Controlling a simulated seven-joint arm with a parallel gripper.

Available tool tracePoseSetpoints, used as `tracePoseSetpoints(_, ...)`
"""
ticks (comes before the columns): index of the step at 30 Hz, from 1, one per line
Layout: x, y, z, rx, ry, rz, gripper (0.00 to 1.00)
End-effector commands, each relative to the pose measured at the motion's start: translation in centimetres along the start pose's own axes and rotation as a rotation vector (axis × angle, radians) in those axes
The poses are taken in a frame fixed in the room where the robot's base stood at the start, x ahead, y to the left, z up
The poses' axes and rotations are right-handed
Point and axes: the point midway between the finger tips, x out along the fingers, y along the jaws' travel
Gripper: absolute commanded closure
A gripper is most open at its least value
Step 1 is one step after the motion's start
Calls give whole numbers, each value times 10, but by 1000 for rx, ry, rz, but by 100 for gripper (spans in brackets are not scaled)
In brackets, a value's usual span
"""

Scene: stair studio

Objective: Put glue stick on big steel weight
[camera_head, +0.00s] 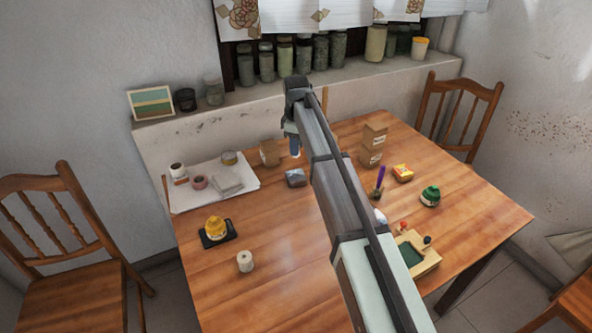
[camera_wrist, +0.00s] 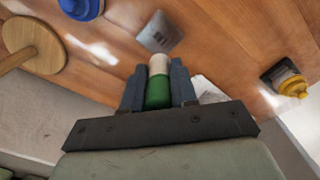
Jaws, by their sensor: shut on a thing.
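My gripper (camera_wrist: 158,88) is shut on a green and white cylinder, which I take to be the glue stick (camera_wrist: 158,92), in the wrist view. In the head view my gripper (camera_head: 294,146) is above the far part of the table, and the glue stick cannot be made out there. A grey metal block, which looks like the big steel weight (camera_head: 295,178), sits on the table just below my gripper in the head view. It also shows in the wrist view (camera_wrist: 161,33), ahead of the fingertips and apart from the glue stick. Its top looks bare.
A yellow knobbed item (camera_head: 215,225) on a black base is at front left. In the wrist view, a round wooden base (camera_wrist: 30,42) and blue object (camera_wrist: 80,7) are left.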

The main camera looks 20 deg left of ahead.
Motion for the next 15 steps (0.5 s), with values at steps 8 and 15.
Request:
tracePoseSetpoints(8, 44, -1, 0, 2, -1, -2, 100)
tracePoseSetpoints(15, 62, -1, 0, 2, -1, -1, 100)
